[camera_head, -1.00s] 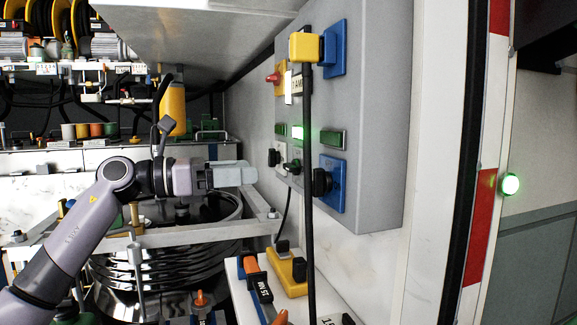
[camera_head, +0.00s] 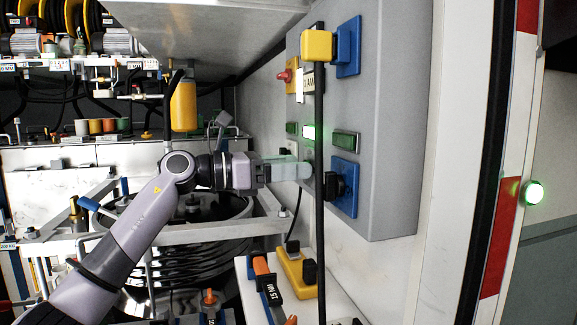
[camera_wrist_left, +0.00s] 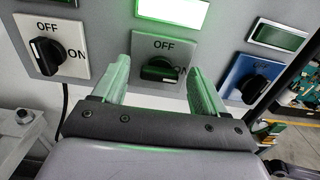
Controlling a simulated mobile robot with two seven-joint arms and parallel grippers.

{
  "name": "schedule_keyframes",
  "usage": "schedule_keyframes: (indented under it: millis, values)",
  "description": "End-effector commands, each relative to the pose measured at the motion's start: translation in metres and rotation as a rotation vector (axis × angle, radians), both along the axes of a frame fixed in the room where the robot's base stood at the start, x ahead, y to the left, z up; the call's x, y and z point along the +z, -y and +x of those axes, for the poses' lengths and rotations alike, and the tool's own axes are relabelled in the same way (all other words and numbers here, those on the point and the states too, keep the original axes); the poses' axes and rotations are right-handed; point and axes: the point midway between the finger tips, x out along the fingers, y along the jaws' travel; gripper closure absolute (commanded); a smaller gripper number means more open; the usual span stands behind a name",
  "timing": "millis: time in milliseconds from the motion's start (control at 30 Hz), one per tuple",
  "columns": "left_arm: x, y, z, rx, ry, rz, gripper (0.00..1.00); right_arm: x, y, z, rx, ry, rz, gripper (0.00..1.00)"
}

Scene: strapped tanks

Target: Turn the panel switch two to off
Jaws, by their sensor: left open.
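The grey control panel (camera_head: 385,130) stands at the right in the head view. Panel switch two is the middle black knob (camera_wrist_left: 160,69) on a pale plate marked OFF above and ON at its right. The knob lies roughly crosswise, with its light mark towards ON. My left gripper (camera_head: 300,171) reaches the panel from the left and hides the middle switch in the head view. In the left wrist view its open fingers (camera_wrist_left: 160,85) stand on either side of the knob, and I see no grip on it. My right gripper is not in view.
Another switch (camera_wrist_left: 47,52) on a white plate is left of the middle one. A switch on a blue plate (camera_head: 345,188) is at the right. A black cable (camera_head: 319,230) hangs from a yellow plug (camera_head: 318,45) in front of the panel. A lit green indicator (camera_wrist_left: 172,10) is above the middle switch.

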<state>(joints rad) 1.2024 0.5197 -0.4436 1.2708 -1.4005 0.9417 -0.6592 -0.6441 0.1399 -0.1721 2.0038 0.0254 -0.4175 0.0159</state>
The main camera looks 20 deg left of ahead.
Motion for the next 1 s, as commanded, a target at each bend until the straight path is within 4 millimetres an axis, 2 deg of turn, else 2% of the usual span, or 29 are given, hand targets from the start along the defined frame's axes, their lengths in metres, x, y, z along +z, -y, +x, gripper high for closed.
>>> schedule_keyframes:
  millis: [67, 233, 267, 667, 1000]
  values:
    - [0.0, 0.0, 0.0, 0.0, 0.0, 0.0, 0.28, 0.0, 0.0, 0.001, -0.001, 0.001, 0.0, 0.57]
    - [0.0, 0.0, 0.0, 0.0, 0.0, 0.0, 0.8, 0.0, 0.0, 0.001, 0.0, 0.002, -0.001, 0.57]
    - [0.0, 0.0, 0.0, 0.0, 0.0, 0.0, 0.84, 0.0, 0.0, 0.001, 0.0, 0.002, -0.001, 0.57]
    - [0.001, -0.001, 0.0, 0.0, -0.055, -0.033, 0.84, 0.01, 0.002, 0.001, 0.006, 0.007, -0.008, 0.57]
    - [0.005, -0.002, 0.001, 0.001, -0.266, -0.176, 0.84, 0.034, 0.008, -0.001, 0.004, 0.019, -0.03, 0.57]
